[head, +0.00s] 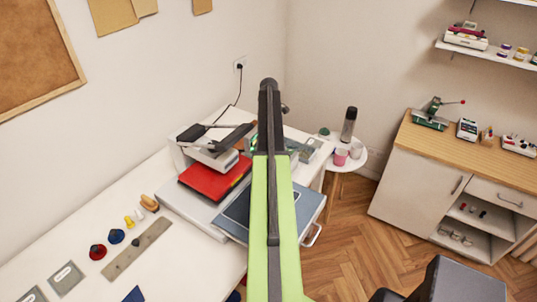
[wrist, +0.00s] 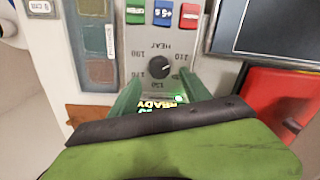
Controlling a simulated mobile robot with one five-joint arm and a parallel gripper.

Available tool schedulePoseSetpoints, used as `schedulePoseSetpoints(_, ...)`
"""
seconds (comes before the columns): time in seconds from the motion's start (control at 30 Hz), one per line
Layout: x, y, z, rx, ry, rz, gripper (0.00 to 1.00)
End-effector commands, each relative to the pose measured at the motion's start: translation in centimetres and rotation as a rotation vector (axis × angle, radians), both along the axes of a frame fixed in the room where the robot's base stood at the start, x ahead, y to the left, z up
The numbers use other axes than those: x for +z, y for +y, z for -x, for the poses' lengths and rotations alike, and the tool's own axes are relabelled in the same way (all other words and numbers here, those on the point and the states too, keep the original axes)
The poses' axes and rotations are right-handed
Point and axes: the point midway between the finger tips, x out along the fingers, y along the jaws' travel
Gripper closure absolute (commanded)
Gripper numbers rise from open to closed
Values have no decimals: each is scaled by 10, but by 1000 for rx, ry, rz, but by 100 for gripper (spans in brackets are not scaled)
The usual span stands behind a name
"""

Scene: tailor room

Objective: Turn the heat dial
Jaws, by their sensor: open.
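The heat dial (head: 0,0) is not discernible in the head view, so I describe it from the wrist view, where the dark round heat dial (wrist: 160,67) sits on a grey panel (wrist: 146,43) ringed by printed numbers, upside down. My gripper (wrist: 161,77) is open. Its two green fingers stand on either side of the dial, apart from each other. I cannot tell whether they touch the dial. A lit READY display (wrist: 160,104) is partly hidden by my gripper. In the head view my arm hides the panel and most of the gripper.
Green (wrist: 136,12), blue (wrist: 163,13) and red (wrist: 189,14) buttons line the panel. A dark screen (wrist: 258,27) and a red pad (wrist: 275,100) lie to the right. In the head view a press (head: 212,150) stands left of my arm, and a round stool (head: 340,163) stands right.

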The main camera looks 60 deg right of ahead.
Motion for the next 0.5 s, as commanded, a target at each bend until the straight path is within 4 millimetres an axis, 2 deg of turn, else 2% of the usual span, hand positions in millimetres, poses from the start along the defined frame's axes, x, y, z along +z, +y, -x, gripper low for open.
schedulePoseSetpoints(0.03,-21,1,0,0,0,0,44)
schedulePoseSetpoints(0.17,-39,2,1,0,0,0,44)
schedulePoseSetpoints(0.5,-41,2,1,-1,0,0,44)
